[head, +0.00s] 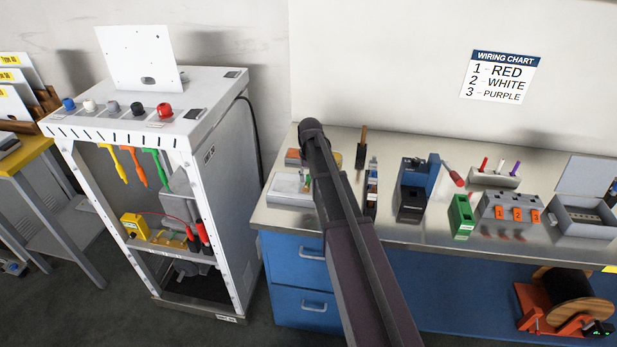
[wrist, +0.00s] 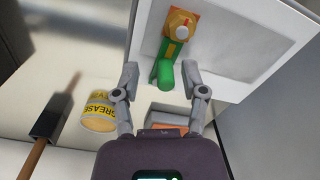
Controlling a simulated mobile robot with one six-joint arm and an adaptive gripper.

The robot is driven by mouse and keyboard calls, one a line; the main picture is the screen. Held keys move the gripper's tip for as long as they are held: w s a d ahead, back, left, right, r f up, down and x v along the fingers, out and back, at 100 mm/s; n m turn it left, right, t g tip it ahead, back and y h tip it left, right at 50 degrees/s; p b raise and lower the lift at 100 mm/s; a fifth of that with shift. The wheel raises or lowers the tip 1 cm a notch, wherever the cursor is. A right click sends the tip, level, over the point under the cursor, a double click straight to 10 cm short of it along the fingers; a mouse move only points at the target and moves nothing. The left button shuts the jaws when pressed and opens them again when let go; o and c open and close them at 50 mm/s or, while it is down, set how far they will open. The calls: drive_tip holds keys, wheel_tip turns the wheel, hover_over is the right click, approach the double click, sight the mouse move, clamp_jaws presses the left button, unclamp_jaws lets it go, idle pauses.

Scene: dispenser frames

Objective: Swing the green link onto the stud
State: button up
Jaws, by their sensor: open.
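In the wrist view, a green link (wrist: 164,70) lies on a pale panel (wrist: 225,50), its rounded end between my fingertips. I cannot tell for sure whether a stud is under that piece. My gripper (wrist: 161,75) is open, one finger on each side of the green end, with no clear contact. In the head view my arm hides the gripper and most of this spot. Another green piece (head: 151,158) hangs in the white frame beside orange and yellow ones.
A yellow grease tin (wrist: 98,112) and a dark tool (wrist: 50,125) with a wooden handle lie left of my gripper. An orange block (wrist: 168,129) sits below it. The steel bench (head: 400,232) also holds a blue fixture (head: 418,178) and a green block (head: 461,215).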

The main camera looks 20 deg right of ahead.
drive_tip(key=n, duration=0.2)
drive_tip(key=d+n, duration=0.1)
drive_tip(key=n, duration=0.4)
drive_tip(key=d+n, duration=0.1)
drive_tip(key=n, duration=0.2)
drive_tip(key=shift+w, duration=0.2)
wheel_tip(320, 180, up, 14)
drive_tip(key=p, duration=1.4)
drive_tip(key=s+a+f+m+b, duration=0.1)
drive_tip(key=s+a+m, duration=0.2)
drive_tip(key=s, duration=0.5)
drive_tip(key=s+a+f+m+b, duration=0.2)
drive_tip(key=s+a, duration=0.2)
drive_tip(key=s, duration=0.5)
drive_tip(key=s+a+f+m+b, duration=0.1)
drive_tip(key=s+a+m, duration=0.2)
drive_tip(key=s, duration=0.5)
drive_tip(key=shift+s+a+f+m+b, duration=0.3)
drive_tip(key=shift+a, duration=0.25)
